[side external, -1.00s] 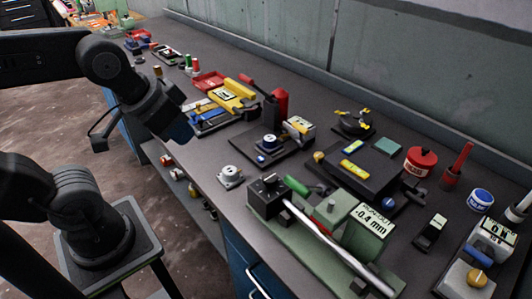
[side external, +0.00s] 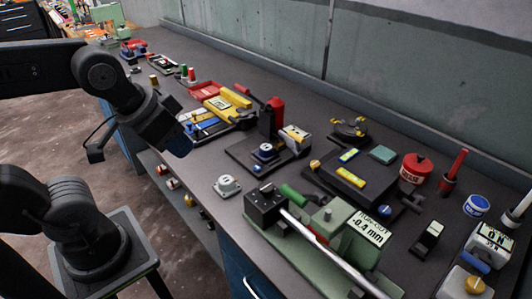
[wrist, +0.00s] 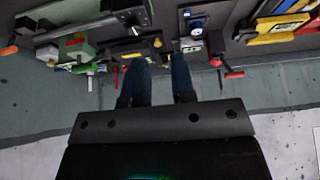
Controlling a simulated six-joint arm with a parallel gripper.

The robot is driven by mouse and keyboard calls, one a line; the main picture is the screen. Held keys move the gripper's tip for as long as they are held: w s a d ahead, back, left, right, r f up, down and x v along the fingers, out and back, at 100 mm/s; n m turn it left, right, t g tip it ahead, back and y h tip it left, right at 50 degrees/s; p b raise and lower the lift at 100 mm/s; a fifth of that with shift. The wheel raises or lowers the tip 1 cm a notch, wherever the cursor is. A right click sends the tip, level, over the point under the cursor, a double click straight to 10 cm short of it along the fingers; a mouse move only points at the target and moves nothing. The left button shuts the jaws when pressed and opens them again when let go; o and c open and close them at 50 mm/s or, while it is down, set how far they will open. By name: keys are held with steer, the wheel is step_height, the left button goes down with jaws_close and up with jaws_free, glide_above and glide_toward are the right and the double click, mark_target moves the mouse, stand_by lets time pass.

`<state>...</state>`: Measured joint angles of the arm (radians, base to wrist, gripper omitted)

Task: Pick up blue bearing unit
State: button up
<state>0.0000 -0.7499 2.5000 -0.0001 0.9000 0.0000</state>
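A round unit with a blue ring and pale centre (side external: 266,151) sits on the black base of a small press in the side view; it appears to be the blue bearing unit. A blue-ringed round part also shows at the top of the wrist view (wrist: 197,23). My gripper (side external: 180,145) hangs in the air left of the press, above the bench's front edge, apart from the unit. In the wrist view its two dark blue fingers (wrist: 160,60) stand apart with nothing between them.
A pale flanged unit (side external: 227,186) stands near the bench's front edge. A green fixture with a long rod (side external: 330,235) fills the front. A red press post (side external: 276,115) rises behind the blue unit. Yellow and blue tools (side external: 215,115) lie left of it.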

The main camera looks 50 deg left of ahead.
steer(key=o, duration=1.4)
steer(key=n+g+y, duration=0.1)
steer(key=n+g, duration=0.1)
steer(key=n, duration=0.3)
glide_above(265, 147)
steer(key=s, duration=0.2)
steer(key=f, duration=1.5)
steer(key=shift+w+d+f, duration=0.2)
steer(key=shift+d+f, duration=0.05)
steer(key=shift+x, duration=3.1)
